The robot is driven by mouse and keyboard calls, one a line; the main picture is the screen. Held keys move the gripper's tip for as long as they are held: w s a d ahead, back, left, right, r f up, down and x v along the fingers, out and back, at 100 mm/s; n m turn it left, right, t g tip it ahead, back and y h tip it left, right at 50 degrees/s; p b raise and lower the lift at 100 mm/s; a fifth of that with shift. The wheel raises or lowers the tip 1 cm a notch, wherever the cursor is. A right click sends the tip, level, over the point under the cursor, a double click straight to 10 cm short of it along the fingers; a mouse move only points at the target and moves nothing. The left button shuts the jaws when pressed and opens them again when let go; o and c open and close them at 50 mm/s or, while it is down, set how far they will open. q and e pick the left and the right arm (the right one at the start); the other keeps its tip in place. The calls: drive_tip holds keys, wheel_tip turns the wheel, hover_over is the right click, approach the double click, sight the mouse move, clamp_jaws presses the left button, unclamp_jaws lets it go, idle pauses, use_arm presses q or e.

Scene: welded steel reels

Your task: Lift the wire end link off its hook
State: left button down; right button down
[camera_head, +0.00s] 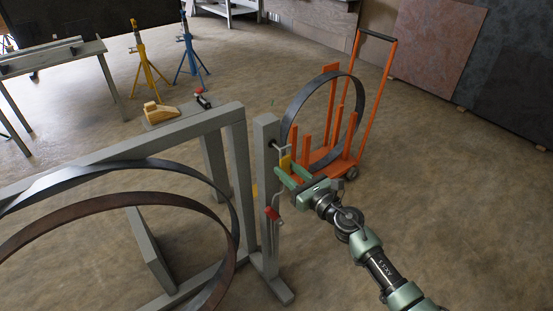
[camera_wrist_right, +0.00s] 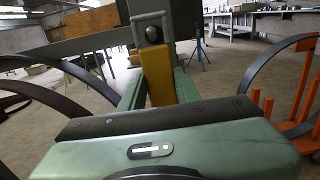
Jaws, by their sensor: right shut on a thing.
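The wire end link shows as a yellow grip (camera_head: 286,162) with a grey wire loop at its top, at the grey upright post (camera_head: 267,190). In the right wrist view the yellow grip (camera_wrist_right: 157,75) stands upright between my fingers, and the wire loop (camera_wrist_right: 148,16) surrounds a dark round hook end (camera_wrist_right: 152,34). My right gripper (camera_head: 288,169) is shut on the yellow grip, coming from the right of the post. Whether the loop bears on the hook is hard to tell. My left gripper is not in view.
A red-handled tool (camera_head: 272,213) hangs on the post just below my gripper. Large steel rings (camera_head: 225,200) stand at the left by the grey frame (camera_head: 120,150). An orange trolley (camera_head: 384,100) holding a ring stands behind right. The floor at the right is clear.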

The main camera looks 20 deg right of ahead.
drive_tip(key=shift+s+d+r, duration=0.1)
drive_tip(key=shift+s+d, duration=0.05)
drive_tip(key=shift+s, duration=0.3)
drive_tip(key=shift+s, duration=0.1)
drive_tip(key=v, duration=0.6)
drive_tip(key=shift+s+d+b, duration=0.15)
drive_tip(key=shift+s+b, duration=0.15)
drive_tip(key=shift+s, duration=0.1)
